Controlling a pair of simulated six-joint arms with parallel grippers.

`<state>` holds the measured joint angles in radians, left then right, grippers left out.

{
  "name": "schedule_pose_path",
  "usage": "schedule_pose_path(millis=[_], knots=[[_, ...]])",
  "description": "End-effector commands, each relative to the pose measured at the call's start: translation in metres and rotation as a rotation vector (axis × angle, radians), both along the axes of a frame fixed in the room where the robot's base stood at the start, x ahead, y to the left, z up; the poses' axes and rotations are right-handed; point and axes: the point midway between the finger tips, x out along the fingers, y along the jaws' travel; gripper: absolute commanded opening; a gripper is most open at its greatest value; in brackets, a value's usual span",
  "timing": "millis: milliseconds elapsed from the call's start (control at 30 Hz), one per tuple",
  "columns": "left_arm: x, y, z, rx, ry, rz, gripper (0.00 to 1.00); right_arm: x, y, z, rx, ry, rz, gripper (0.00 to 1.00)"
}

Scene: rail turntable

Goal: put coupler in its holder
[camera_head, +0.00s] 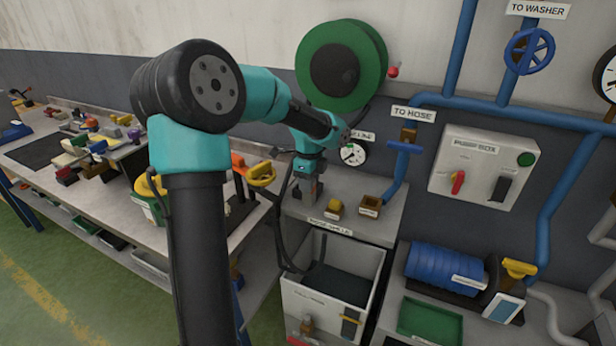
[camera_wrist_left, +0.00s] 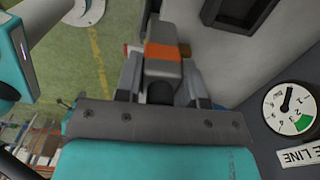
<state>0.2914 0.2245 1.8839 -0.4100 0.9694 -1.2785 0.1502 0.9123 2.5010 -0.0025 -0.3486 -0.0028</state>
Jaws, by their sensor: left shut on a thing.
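My left gripper (camera_head: 306,192) hangs fingers-down over the left part of the small grey wall shelf (camera_head: 338,228). In the left wrist view, the gripper (camera_wrist_left: 160,72) is shut on a grey blocky piece with an orange band, which looks like the coupler (camera_wrist_left: 162,66). A dark cable hangs beside the gripper in the head view. A small brown open-topped box (camera_head: 370,205), possibly the holder, stands on the shelf to the right of the gripper; its label is too small to read. My right gripper is not in view.
A small yellow block (camera_head: 336,208) sits on the shelf between gripper and brown box. A white bin (camera_head: 366,268) is below. A green hose reel (camera_head: 372,65), gauge (camera_head: 353,154) and blue pipes (camera_head: 397,180) are on the wall. A cluttered workbench (camera_head: 110,205) is left.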

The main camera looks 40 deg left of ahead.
Motion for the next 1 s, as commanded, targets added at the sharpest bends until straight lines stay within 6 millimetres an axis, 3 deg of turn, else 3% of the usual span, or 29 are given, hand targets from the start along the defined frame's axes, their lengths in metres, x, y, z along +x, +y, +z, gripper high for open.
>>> schedule_pose_path(millis=[500,1000], knots=[[0.068,0.072,-0.010,0.000,-0.001,0.000,0.06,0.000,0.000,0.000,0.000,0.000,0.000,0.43],[0.076,0.081,-0.010,0.000,-0.001,0.001,0.06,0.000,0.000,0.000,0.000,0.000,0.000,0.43]])
